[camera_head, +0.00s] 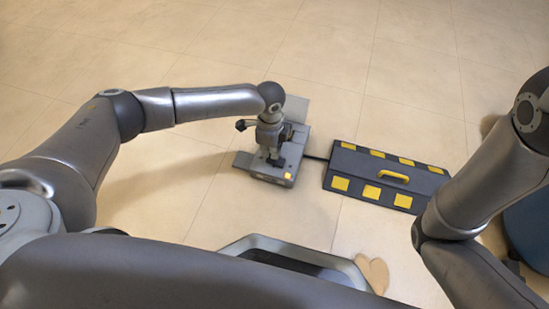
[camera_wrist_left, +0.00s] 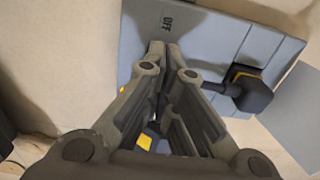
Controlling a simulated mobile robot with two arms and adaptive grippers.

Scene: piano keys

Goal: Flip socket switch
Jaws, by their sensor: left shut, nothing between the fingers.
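The socket switch unit (camera_head: 262,172) is a grey, flat box on the floor near the middle of the head view, with a small yellow square on its front corner. In the left wrist view its grey-blue panel (camera_wrist_left: 200,35) carries the word OFF, and a dark lever with a block-shaped end (camera_wrist_left: 250,95) stands to the right of my fingers. My left gripper (camera_head: 275,160) is over the unit, shut and empty. Its fingertips (camera_wrist_left: 163,46) lie together just below the OFF label; I cannot tell whether they touch the panel. My right gripper is out of view.
A dark box (camera_head: 358,172) with yellow squares and a yellow handle stands to the right, joined to the unit by a black cable (camera_head: 317,158). A tan heart-shaped piece (camera_head: 373,274) lies near the front. The tiled floor (camera_head: 200,35) beyond is clear.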

